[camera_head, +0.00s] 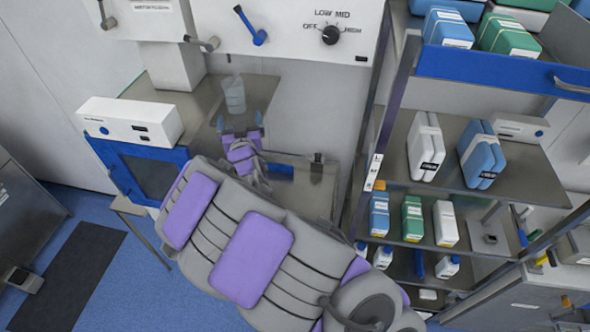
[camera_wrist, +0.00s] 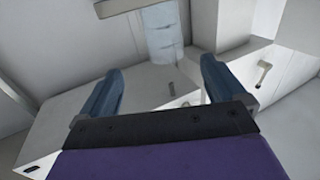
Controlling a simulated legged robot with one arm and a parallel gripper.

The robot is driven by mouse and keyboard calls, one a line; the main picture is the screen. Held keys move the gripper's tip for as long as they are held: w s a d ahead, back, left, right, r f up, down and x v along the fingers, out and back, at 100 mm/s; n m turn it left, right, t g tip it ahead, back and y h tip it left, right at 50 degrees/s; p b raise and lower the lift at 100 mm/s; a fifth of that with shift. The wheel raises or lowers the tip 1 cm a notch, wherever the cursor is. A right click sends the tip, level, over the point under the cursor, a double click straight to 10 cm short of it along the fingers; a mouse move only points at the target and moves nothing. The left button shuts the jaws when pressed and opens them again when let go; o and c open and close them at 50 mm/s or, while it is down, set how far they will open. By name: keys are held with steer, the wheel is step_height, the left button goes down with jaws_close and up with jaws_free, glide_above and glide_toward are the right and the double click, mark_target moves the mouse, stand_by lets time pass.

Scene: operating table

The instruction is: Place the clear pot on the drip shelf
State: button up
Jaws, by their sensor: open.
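The clear pot (camera_head: 234,95), a pale see-through cylinder, stands on a steel surface (camera_head: 196,104) under the white control panel. It also shows in the wrist view (camera_wrist: 163,38), beyond and roughly between my fingertips, its top cut off by the frame. My gripper (camera_head: 240,124) is open and empty, just on the near side of the pot, its blue fingers spread in the wrist view (camera_wrist: 161,72). The pot looks apart from the fingers. Another, lower steel surface (camera_head: 315,190) lies to the right of my arm. I cannot tell which surface is the drip shelf.
A white box (camera_head: 128,121) sits on a blue-framed unit (camera_head: 150,175) left of my gripper. A small dark object (camera_head: 318,160) stands on the lower steel surface. A rack (camera_head: 400,165) with several bottles and packs is at the right.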

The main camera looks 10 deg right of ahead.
steer(key=s+d+f+m+g+h, duration=0.1)
steer(key=s+d+m+g+h, duration=0.15)
steer(key=s+d+g, duration=1.15)
steer(key=s, duration=1)
steer(key=s+d+r+n+g+y, duration=0.1)
steer(key=s+d+g, duration=0.1)
steer(key=s, duration=1)
steer(key=s+d+r+n+g+y, duration=0.1)
steer(key=s+d+g, duration=0.1)
steer(key=s, duration=1.1)
steer(key=shift+r+g, duration=0.2)
steer(key=shift+g, duration=0.7)
step_height(320, 180, down, 19)
steer(key=b, duration=1.8)
steer(key=shift+a+r+b, duration=0.15)
steer(key=shift+b, duration=0.2)
steer(key=shift+s+r, duration=0.1)
